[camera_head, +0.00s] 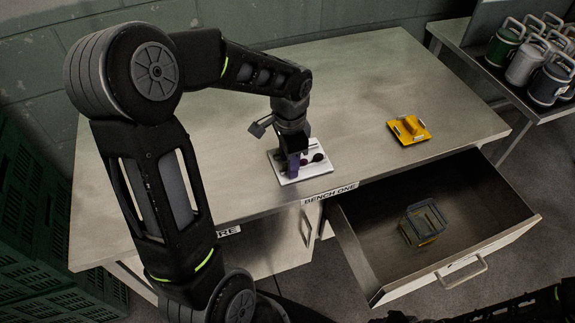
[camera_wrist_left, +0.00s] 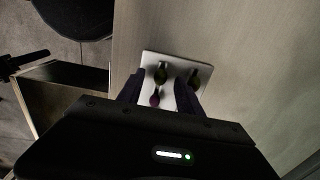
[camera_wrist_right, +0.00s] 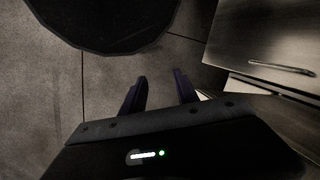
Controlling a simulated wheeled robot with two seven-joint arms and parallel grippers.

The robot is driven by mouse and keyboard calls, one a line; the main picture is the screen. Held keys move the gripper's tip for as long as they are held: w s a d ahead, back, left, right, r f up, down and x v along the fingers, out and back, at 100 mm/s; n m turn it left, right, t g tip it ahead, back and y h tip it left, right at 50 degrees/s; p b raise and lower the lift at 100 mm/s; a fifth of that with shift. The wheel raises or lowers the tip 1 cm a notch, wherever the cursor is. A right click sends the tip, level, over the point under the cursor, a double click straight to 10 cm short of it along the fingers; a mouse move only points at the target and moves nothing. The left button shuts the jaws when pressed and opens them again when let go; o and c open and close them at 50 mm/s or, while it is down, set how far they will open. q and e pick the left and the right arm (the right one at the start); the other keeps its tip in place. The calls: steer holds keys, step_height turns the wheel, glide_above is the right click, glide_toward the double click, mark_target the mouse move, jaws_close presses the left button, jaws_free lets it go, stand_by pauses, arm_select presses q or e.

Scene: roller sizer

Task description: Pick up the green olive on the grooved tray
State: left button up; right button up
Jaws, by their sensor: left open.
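The white tray (camera_head: 291,178) lies near the front edge of the bench; its grooves are hard to make out. My left gripper (camera_head: 291,168) points down over it, fingers apart. In the left wrist view the tray (camera_wrist_left: 205,71) holds a green olive (camera_wrist_left: 161,74) beyond and between the fingertips of the left gripper (camera_wrist_left: 158,95). A dark greenish olive (camera_wrist_left: 195,80) is to the right, by the right finger, and a purple one (camera_wrist_left: 155,98) is nearer, between the fingers. In the head view the gripper hides part of the tray. My right gripper (camera_wrist_right: 160,82) is open and empty above the floor.
An open drawer (camera_head: 380,205) below holds a small wire-like basket (camera_head: 424,222). Several lidded jugs (camera_head: 523,62) stand on a side table. The bench behind the tray is clear.

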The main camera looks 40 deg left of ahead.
arm_select(q)
jaws_close()
stand_by(0.3)
stand_by(0.4)
